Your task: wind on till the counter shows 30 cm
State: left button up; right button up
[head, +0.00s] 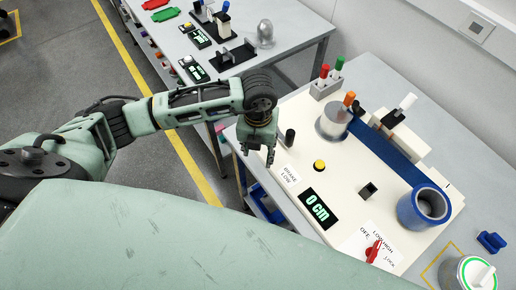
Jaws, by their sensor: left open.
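A white winding panel (300,185) stands on the right bench. Its black counter (318,207) reads 0 cm in green. A yellow button (319,165) and a small black post (290,137) sit near a label reading BRAKE LOW. A red rotary knob (373,251) sits among the labels OFF, LOW, HIGH and LOCK. A blue band (385,152) runs from a pale spool (333,122) with an orange peg (349,98) to a blue roll (425,206). My left gripper (258,157) is open and empty, pointing down by the panel's left edge.
A white-handled lever (405,103) stands behind the band. Red and green pegs stand in a holder (326,87). Another bench (280,47) with fixtures stands behind.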

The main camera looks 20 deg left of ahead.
pick_arm(q)
notch_tip(320, 180, up, 8)
jog(key=p, duration=0.5)
dwell(0.4)
jog(key=shift+d, duration=0.1)
